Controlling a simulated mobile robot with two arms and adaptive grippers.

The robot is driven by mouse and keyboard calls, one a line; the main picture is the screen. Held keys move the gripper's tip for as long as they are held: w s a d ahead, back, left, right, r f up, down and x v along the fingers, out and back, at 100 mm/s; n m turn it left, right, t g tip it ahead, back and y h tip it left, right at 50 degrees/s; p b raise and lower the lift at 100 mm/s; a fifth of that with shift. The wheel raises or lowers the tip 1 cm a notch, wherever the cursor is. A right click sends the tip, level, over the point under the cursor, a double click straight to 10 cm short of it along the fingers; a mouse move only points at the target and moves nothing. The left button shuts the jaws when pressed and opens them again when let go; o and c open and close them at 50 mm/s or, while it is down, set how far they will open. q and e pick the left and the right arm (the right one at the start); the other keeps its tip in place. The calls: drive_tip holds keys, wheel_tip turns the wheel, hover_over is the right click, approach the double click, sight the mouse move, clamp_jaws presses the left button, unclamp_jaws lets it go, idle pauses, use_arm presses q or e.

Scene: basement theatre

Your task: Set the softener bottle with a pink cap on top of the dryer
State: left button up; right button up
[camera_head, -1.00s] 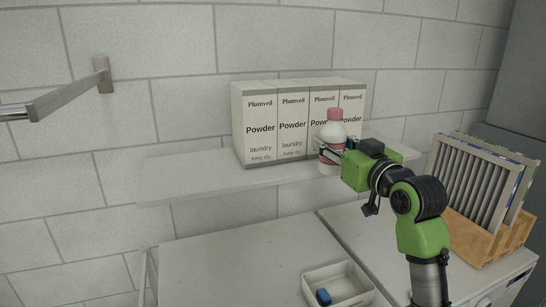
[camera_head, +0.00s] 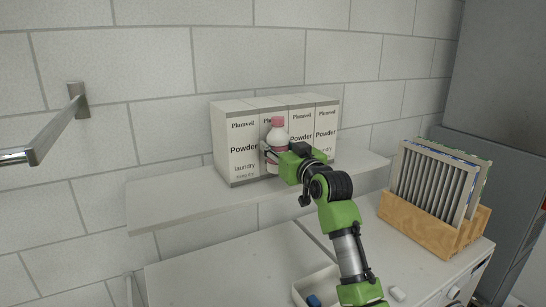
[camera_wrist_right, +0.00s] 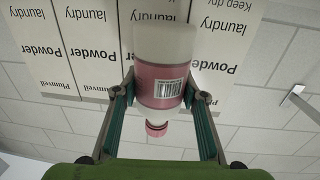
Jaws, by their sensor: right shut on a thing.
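The softener bottle (camera_head: 278,129) is white with a pink cap and a pink label. It is upright in front of the powder boxes, over the shelf; I cannot tell whether its base touches the shelf. My right gripper (camera_head: 270,153) is shut on its body. In the right wrist view the bottle (camera_wrist_right: 163,85) appears upside down, barcode showing, between both fingers. Two white machine tops stand below the shelf, one at left (camera_head: 215,270) and one at right (camera_head: 372,232); I cannot tell which is the dryer. My left gripper is out of view.
Several powder boxes (camera_head: 236,150) stand in a row on the wall shelf (camera_head: 170,197). A white tray (camera_head: 300,289) with a blue item lies on the left machine top. A wooden rack with filters (camera_head: 425,230) occupies the right one. A metal rail (camera_head: 50,130) juts from the wall.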

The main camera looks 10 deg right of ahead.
drive_tip(key=shift+w+a+f, duration=0.2)
drive_tip(key=shift+w+f, duration=0.3)
drive_tip(key=shift+f, duration=0.2)
drive_tip(key=f, duration=0.1)
drive_tip(key=f+p, duration=0.1)
drive_tip(key=p, duration=0.1)
drive_tip(key=shift+w+a+f, duration=0.2)
drive_tip(key=shift+w+f, duration=0.05)
drive_tip(key=shift+f, duration=0.6)
drive_tip(key=shift+f, duration=0.15)
drive_tip(key=o, duration=1.2)
